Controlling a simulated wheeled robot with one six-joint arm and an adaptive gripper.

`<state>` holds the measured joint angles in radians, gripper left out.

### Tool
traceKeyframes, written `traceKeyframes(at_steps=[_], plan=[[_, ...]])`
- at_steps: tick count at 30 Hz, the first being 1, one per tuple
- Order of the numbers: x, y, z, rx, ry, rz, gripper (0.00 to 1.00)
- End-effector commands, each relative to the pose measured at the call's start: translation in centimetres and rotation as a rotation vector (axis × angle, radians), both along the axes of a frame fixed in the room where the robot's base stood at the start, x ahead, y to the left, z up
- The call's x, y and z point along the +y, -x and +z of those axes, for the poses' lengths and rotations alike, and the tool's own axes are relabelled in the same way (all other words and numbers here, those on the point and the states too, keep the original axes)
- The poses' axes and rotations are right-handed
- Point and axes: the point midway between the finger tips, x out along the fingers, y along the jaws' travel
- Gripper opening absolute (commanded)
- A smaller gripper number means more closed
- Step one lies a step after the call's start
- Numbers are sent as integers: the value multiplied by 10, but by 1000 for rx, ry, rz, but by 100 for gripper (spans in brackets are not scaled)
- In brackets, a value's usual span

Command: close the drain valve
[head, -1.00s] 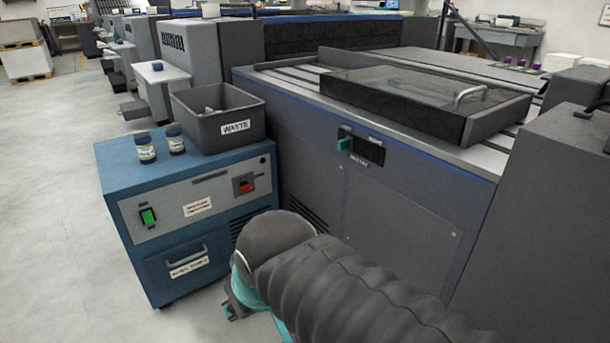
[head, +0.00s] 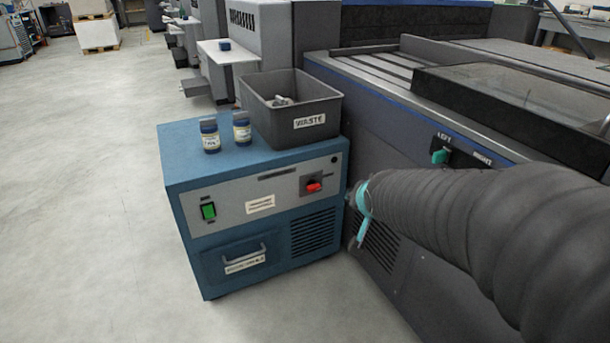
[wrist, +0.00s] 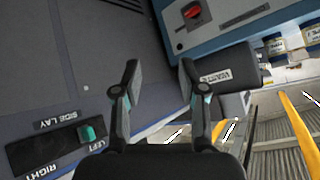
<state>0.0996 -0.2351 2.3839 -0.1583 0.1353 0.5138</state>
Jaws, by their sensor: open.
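A red handle (head: 313,186) on a small dark plate sits on the grey front panel of the blue cabinet (head: 188,155). Its label is too small to read, so I cannot confirm that it is the drain valve. The red handle also shows at the top of the wrist view (wrist: 192,11), beyond my fingertips and to their right. My gripper (wrist: 160,75) is open and empty, with its two fingers apart and touching nothing visible. In the head view the sleeved arm mostly hides the gripper, to the right of the cabinet front.
A grey waste bin (head: 322,108) and two small jars (head: 210,136) stand on the cabinet. A green switch (head: 208,211) and drawer handle (head: 245,249) are on its front. The press has a teal LEFT/RIGHT lever (head: 438,156). Floor is clear in front and left.

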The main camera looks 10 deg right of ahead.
Motion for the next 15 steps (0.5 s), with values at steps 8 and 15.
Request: traceKeyframes(at_steps=[8,15], plan=[[-9,-97,-43,-198,-215,-76,42],[-8,-155,-91,-345,-480,-94,42]])
